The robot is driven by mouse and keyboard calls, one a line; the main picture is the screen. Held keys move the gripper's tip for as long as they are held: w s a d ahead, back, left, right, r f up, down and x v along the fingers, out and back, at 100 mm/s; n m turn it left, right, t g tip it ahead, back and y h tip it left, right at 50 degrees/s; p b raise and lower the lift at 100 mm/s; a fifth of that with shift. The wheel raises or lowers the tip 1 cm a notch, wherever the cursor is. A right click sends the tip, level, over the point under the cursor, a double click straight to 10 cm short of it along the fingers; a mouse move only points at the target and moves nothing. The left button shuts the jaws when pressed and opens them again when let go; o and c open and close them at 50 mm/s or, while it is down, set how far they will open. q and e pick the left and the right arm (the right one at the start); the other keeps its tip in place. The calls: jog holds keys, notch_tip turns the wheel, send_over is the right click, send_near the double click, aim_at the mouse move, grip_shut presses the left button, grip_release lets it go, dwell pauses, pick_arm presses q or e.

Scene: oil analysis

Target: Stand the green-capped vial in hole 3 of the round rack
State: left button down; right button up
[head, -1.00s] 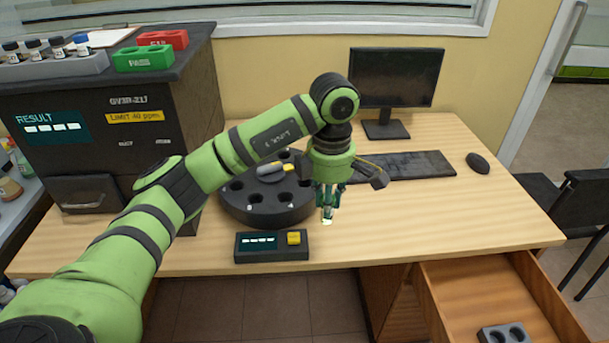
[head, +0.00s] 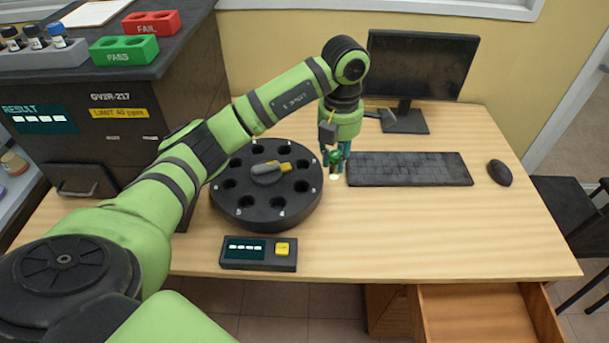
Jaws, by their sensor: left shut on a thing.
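My left gripper (head: 335,163) points down, shut on the green-capped vial (head: 334,177). The fingers hide much of the vial; its green cap shows between them and its pale lower end sticks out below. The vial looks upright and sits just right of the round rack, apart from its holes. The round rack (head: 264,197) is a black disc on the desk with a ring of dark holes and small white marks at its edge. The marks are too small to read surely. The holes in view look empty. My right gripper is not in view.
A grey and yellow piece (head: 269,172) lies at the rack's centre. A small display box with a yellow button (head: 259,253) stands in front. A keyboard (head: 410,169), monitor (head: 418,70) and mouse (head: 499,172) are to the right. The desk's front right (head: 430,230) is clear.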

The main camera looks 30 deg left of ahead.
pick_arm(q)
jog(key=p, duration=0.1)
send_over(301, 178)
jog(key=s+d, duration=0.2)
notch_tip(301, 178, down, 4)
jog(key=f, duration=0.1)
jog(key=f+p, duration=0.1)
jog(key=f, duration=0.2)
jog(key=shift+s+a, duration=0.1)
jog(key=shift+a, duration=0.15)
jog(key=shift+f+p, duration=0.2)
jog(key=shift+p, duration=0.1)
jog(key=shift+f, duration=0.1)
jog(key=shift+f+b, duration=0.15)
jog(key=shift+b, duration=0.15)
jog(key=c, duration=1)
grip_release()
